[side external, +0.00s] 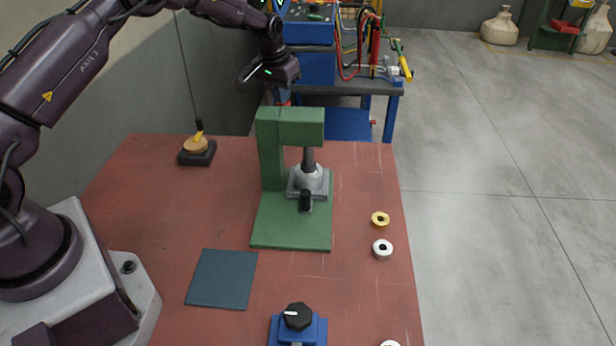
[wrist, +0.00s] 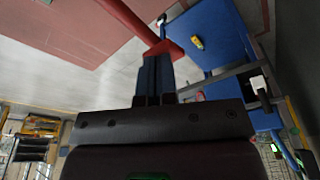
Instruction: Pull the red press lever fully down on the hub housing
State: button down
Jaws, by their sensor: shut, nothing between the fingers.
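The green press (side external: 268,150) stands on the red-brown table, with a dark ram (side external: 308,157) over a pale grey hub housing (side external: 308,176) on its base. In the side view only a small bit of the red lever (side external: 285,103) shows, behind the press top. In the wrist view the red lever (wrist: 138,24) runs down to a wider red end (wrist: 165,48) at my fingertips. My gripper (side external: 282,98) is behind the press top, fingers pointing down. In the wrist view its fingers (wrist: 158,58) are together and empty, overlapping the red end. I cannot tell whether they touch it.
A yellow ring (side external: 380,219) and a white ring (side external: 382,249) lie at the table's right side. A blue box with a black knob (side external: 298,317) is at the front. A dark mat (side external: 222,279) lies left of it. A blue workbench (side external: 350,88) stands behind.

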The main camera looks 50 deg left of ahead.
notch_tip(320, 180, up, 12)
jog(key=s+d, duration=0.2)
jog(key=shift+f, duration=0.15)
dwell(1.0)
jog(key=s+d+r+m+t, duration=0.1)
jog(key=s+d+r, duration=0.2)
jog(key=s, duration=0.8)
jog(key=s+d+r+m+t, duration=0.1)
jog(key=s+d+r, duration=0.3)
jog(key=s+d, duration=0.3)
jog(key=s+d+r+m+t, duration=0.1)
jog(key=s+d+r, duration=0.2)
jog(key=s, duration=1.2)
jog(key=shift+d+r+h, duration=0.15)
jog(key=shift+d+h, duration=0.15)
jog(key=shift+d, duration=0.95)
